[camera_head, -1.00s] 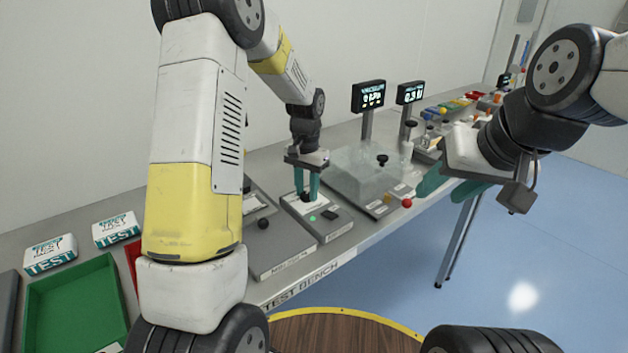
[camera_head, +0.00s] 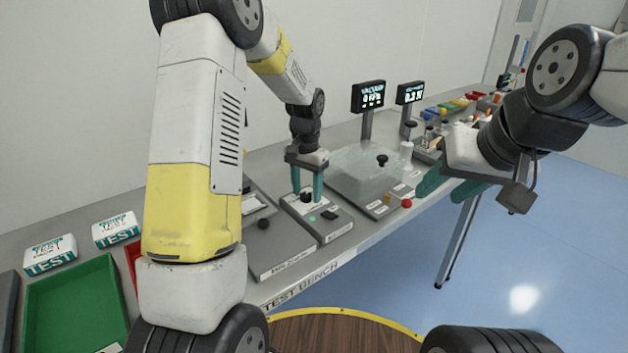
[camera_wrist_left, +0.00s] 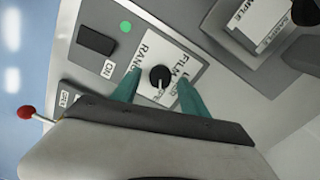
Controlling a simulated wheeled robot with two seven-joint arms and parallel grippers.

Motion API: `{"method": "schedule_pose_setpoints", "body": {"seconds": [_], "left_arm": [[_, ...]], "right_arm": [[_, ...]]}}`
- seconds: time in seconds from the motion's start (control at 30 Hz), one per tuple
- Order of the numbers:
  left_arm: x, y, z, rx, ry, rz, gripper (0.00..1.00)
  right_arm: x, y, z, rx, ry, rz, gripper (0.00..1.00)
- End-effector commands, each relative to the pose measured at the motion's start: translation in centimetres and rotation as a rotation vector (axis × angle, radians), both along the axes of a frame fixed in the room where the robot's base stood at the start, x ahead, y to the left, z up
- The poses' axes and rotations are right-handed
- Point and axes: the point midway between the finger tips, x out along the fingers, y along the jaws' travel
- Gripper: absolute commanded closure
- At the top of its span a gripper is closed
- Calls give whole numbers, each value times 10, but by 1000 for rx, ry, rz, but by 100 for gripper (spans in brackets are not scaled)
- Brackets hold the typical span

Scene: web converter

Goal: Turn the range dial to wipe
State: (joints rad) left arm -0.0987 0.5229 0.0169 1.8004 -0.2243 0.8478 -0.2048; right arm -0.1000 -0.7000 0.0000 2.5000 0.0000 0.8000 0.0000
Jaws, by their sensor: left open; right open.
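The range dial (camera_wrist_left: 160,77) is a small black knob on a white label plate (camera_wrist_left: 150,53) marked RANGE and FILM in the left wrist view. A pale mark shows at the dial's lower edge; the small lettering beside it is partly hidden and unclear. In the head view the dial (camera_head: 306,197) sits on a grey bench unit (camera_head: 335,232). My left gripper (camera_head: 308,195) is open and points down at this unit, with teal fingers on either side of the dial and gaps between. My right gripper (camera_head: 447,186) is open and empty, over the bench's front edge at right.
A black switch (camera_wrist_left: 96,40) marked ON and a green light (camera_wrist_left: 125,26) are beside the plate. A red knob (camera_head: 407,203) and a clear box (camera_head: 365,172) stand to the right. Two screens (camera_head: 368,96) stand behind. A green tray (camera_head: 75,310) is at left.

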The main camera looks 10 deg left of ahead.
Motion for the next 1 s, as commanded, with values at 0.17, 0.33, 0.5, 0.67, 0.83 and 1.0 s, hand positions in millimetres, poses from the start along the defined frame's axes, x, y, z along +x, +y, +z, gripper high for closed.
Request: {"method": "schedule_pose_setpoints", "body": {"seconds": [0.17,0.33,0.5,0.67,0.83,1.0], "left_arm": [[0,0,11,0,-1,0,48],[1,0,40,-1,-4,0,48],[1,0,66,-1,-3,0,48],[0,0,77,0,-1,0,48],[0,0,78,0,0,0,48],[-1,0,79,-1,-3,1,48]], "right_arm": [[0,0,0,0,0,0,55],[0,0,0,0,0,0,55],[0,0,0,0,0,0,55],[0,0,0,0,0,0,55],[0,0,0,0,0,0,55],[0,0,0,0,0,0,55]]}}
